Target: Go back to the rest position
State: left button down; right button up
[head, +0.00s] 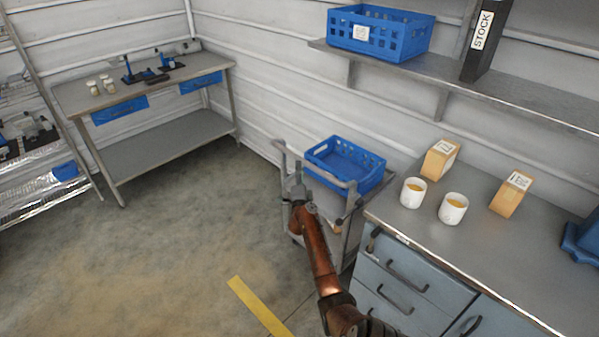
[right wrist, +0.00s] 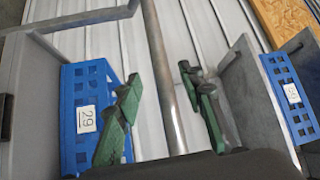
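My right arm comes in from the bottom of the head view, and its gripper (head: 296,188) is by the left end of the grey cart (head: 325,203). In the right wrist view the green fingers of this gripper (right wrist: 160,84) are wide apart with nothing held between them. A grey pole (right wrist: 163,70) and the ribbed wall show behind the gap. Whether the gripper touches the cart I cannot tell. My left gripper is in neither view.
A blue crate (head: 370,165) sits on the cart; a numbered blue crate (right wrist: 85,120) shows in the wrist view. The grey counter (head: 430,222) carries two white cups (head: 412,193) and two cartons (head: 440,158). A workbench (head: 70,97) stands back left. Floor left of the arm is open.

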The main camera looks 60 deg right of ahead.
dwell(0.5)
